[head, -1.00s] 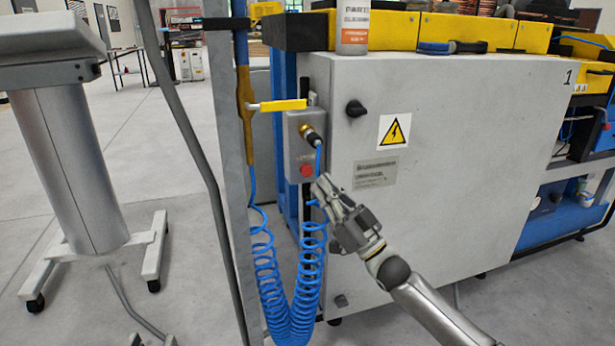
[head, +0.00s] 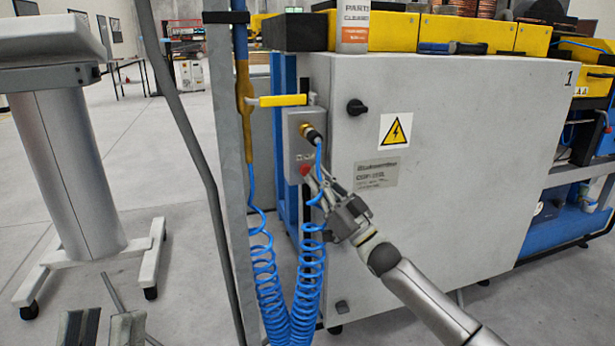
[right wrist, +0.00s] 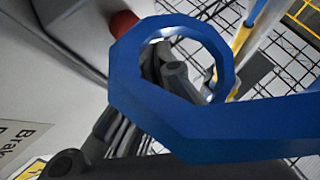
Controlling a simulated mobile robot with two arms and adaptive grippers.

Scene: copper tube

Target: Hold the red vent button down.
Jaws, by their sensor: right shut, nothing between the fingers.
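The red vent button (head: 304,170) sits low on a small grey box (head: 294,143) at the cabinet's left edge. My right gripper (head: 314,184) is shut and empty, with its fingertips at the button's lower right, partly covering it. In the right wrist view the red button (right wrist: 122,23) shows at the top, above and left of the fingers (right wrist: 168,72). A blue hose loop (right wrist: 150,118) passes close to the camera and hides part of them. I cannot tell whether the fingertips touch the button. My left gripper (head: 101,330) is at the bottom left, its two fingers apart and empty.
A coiled blue hose (head: 290,290) hangs below the box, beside my right fingers. A yellow-handled valve (head: 282,100) is above. A grey post (head: 232,200) stands to the left, and the cabinet front (head: 450,170) spreads right.

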